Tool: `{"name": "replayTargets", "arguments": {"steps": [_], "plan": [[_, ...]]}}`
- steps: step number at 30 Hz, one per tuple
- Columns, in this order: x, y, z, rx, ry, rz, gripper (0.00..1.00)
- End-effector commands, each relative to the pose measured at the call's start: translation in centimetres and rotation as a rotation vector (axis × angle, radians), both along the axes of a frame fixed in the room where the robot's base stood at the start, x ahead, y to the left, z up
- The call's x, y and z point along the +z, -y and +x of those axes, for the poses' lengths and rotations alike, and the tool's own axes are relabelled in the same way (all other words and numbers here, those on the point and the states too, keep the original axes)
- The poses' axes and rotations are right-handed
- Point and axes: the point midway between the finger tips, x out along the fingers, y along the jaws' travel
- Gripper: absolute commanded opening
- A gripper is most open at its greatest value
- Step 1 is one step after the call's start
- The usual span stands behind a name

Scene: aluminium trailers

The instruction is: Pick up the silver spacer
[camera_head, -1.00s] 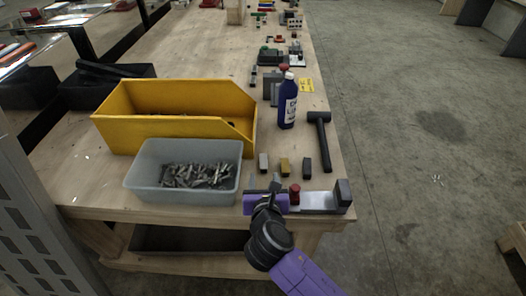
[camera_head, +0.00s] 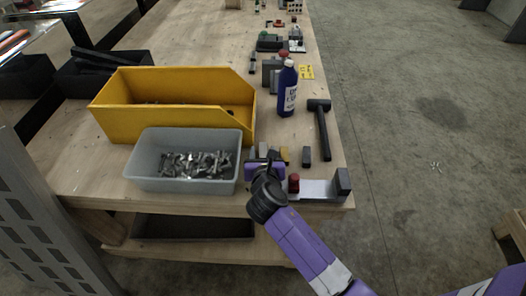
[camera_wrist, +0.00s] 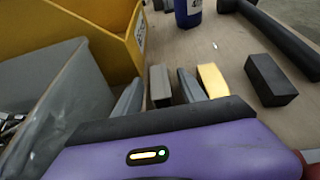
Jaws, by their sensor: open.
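The silver spacer (camera_wrist: 160,86) is a small grey block standing on the wooden bench. In the wrist view it shows between the two fingers of my gripper (camera_wrist: 160,77), with a gap on each side. The gripper is open and empty. A gold block (camera_wrist: 212,80) stands just right of the right finger, and a black block (camera_wrist: 270,80) is further right. In the head view my gripper (camera_head: 264,162) is at the near edge of the bench and partly hides the silver spacer.
A grey bin (camera_head: 150,180) of metal parts stands close on the left, with a yellow bin (camera_head: 120,120) behind it. A blue bottle (camera_head: 287,95) and a black mallet (camera_head: 322,130) are behind and right. A red-knobbed fixture (camera_head: 318,188) lies at the front edge.

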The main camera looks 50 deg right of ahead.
Motion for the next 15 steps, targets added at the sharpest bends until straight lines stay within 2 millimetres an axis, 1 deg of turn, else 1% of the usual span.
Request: {"name": "replayTargets", "arguments": {"steps": [2, 3, 5, 9, 15], "plan": [[0.01, -0.01, -0.01, 0.000, 0.000, 0.000, 0.48], [0.01, -0.02, -0.02, 0.000, 0.000, 0.000, 0.40], [0.01, -0.02, -0.02, 0.000, 0.000, 0.000, 0.29], [0.02, -0.02, -0.02, 0.000, 0.000, 0.000, 0.01], [0.04, -0.04, -0.02, 0.000, 0.001, -0.001, 0.00]]}}
